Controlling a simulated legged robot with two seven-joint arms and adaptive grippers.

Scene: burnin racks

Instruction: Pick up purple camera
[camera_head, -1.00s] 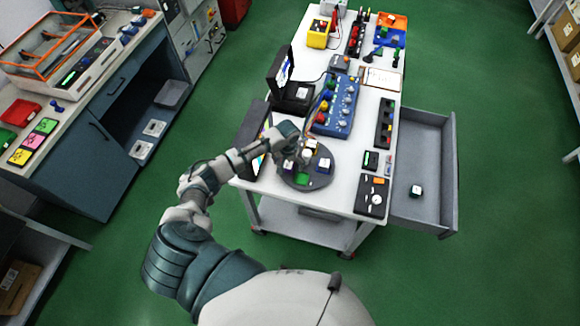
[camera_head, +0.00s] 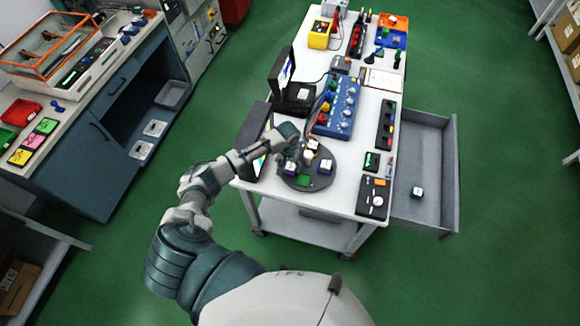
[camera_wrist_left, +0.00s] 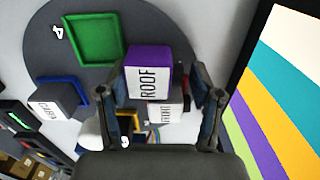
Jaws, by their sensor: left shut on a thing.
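The purple camera (camera_wrist_left: 148,56) is a small cube with a purple top and a white face lettered "ROOF". My left gripper (camera_wrist_left: 158,92) is shut on it, with one dark finger at each side. In the head view my left gripper (camera_head: 293,160) is over the left part of the round grey turntable (camera_head: 316,186), and the purple camera (camera_head: 290,169) shows partly below it. I cannot tell whether the camera still touches the turntable. An empty green square frame (camera_wrist_left: 95,38) lies on the turntable. My right gripper is not in view.
A blue-framed camera cube (camera_wrist_left: 60,96) and another white-faced cube (camera_wrist_left: 168,112) are on the turntable close by. A tilted screen (camera_head: 254,142) stands left of my gripper. A blue box with knobs (camera_head: 338,108) is behind. An open drawer (camera_head: 432,160) projects on the right.

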